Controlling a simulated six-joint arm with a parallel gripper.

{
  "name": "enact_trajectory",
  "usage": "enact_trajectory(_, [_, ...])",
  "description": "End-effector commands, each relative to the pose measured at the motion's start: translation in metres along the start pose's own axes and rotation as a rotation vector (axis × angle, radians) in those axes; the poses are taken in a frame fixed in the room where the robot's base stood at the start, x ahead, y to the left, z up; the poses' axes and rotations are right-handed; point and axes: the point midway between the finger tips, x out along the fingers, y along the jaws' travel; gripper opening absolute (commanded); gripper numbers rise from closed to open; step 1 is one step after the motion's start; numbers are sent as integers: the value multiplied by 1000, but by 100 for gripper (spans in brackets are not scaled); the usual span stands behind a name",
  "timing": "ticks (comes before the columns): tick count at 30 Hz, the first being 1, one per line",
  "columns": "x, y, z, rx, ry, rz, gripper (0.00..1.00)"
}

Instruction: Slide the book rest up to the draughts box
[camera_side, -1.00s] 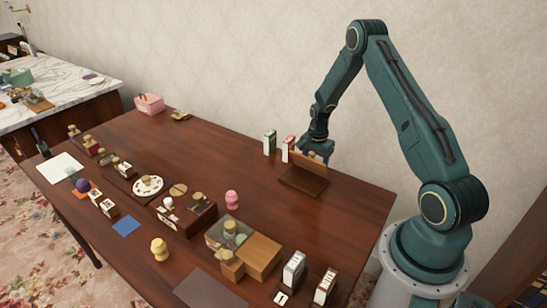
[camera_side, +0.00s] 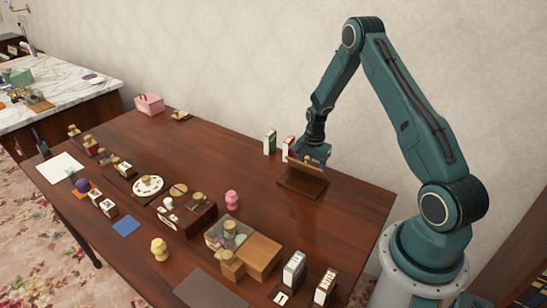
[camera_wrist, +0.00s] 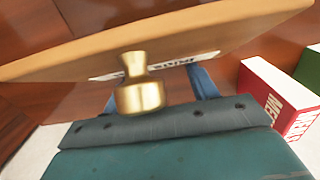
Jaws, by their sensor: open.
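The book rest (camera_side: 302,184) is a brown wooden stand with a sloping back panel, at the right rear of the table. In the wrist view its panel (camera_wrist: 230,35) spans the top, with a brass knob (camera_wrist: 138,85) and a white label strip. My gripper (camera_side: 314,158) is low behind the panel. In the wrist view its blue fingers (camera_wrist: 156,88) are apart, one on each side of the knob; contact cannot be told. I cannot tell which item is the draughts box; a red-and-white lettered box (camera_wrist: 280,98) stands close to the right of my gripper there.
The red-and-white box (camera_side: 288,148) and a green-and-white box (camera_side: 270,142) stand left of the rest. Boxes and small pieces fill the front and left; two upright boxes (camera_side: 294,269) stand at front right. Bare table lies in front of the rest. The wall is behind.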

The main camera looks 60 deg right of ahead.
Motion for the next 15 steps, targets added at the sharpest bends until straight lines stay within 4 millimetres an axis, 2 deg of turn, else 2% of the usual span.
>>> enact_trajectory(15, [0, -1, 15, -1, 0, -1, 58])
